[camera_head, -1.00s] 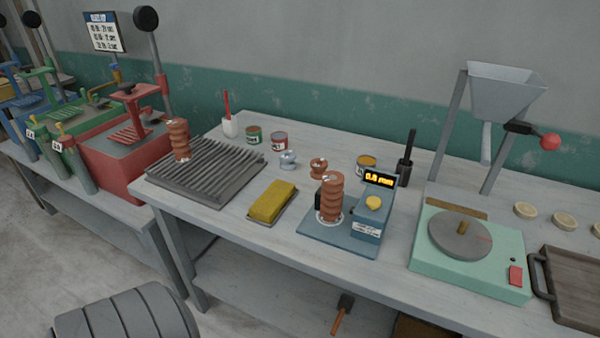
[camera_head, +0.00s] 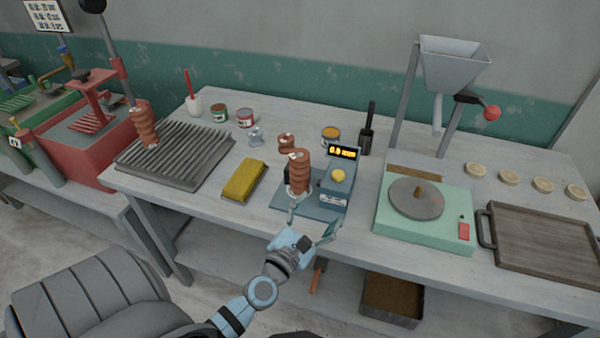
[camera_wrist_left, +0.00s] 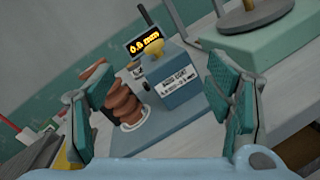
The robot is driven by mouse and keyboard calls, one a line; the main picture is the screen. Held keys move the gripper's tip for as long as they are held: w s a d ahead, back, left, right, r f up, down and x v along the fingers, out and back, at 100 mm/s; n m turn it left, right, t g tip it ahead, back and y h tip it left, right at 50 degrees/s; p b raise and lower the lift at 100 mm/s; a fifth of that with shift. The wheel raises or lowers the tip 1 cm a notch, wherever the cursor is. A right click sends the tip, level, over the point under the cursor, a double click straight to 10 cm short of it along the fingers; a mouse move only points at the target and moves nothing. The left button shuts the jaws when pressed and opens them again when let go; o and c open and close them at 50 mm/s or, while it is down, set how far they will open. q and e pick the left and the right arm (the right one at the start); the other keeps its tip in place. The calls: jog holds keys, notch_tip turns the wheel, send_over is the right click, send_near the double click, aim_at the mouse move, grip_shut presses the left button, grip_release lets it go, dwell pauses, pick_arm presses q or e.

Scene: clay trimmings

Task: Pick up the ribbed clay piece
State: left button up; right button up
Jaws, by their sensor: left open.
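A tall ribbed clay piece (camera_head: 299,174) stands upright on the blue gauge (camera_head: 338,189), whose display reads 0.0 mm or similar. A shorter ribbed clay piece (camera_head: 286,142) stands just behind it. Another tall ribbed piece (camera_head: 144,124) stands at the far left end of the grooved rack (camera_head: 180,155). My left gripper (camera_head: 314,222) is open and empty in front of the gauge, at the table's front edge. In the left wrist view, the ribbed piece on the gauge (camera_wrist_left: 124,104) shows ahead, left of centre between the open fingers (camera_wrist_left: 160,110), apart from them. My right gripper is out of view.
A yellow sponge (camera_head: 244,180) lies left of the gauge. A green-based wheel unit (camera_head: 430,223) stands to its right, with a wooden tray (camera_head: 545,238) beyond. The front strip of the table is mostly clear.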

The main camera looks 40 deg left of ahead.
aim_at(297, 171)
pick_arm(q)
jog(key=a+f+n+g+y, duration=0.2)
jog(key=a+n+y, duration=0.3)
jog(key=a+n, duration=0.3)
jog(key=w+a, duration=0.1)
jog(key=w, duration=0.1)
jog(key=w+a+n, duration=0.1)
jog(key=w, duration=0.1)
jog(key=w+a+n+y, duration=0.1)
jog(key=w+a, duration=0.1)
jog(key=w, duration=0.1)
jog(key=x, duration=0.2)
jog(key=r+x, duration=0.1)
jog(key=x, duration=0.2)
jog(key=shift+s, duration=0.1)
jog(key=shift+w+a, duration=0.25)
jog(key=shift+w, duration=0.15)
jog(key=shift+r, duration=0.15)
grip_shut()
jog(key=shift+s, duration=0.1)
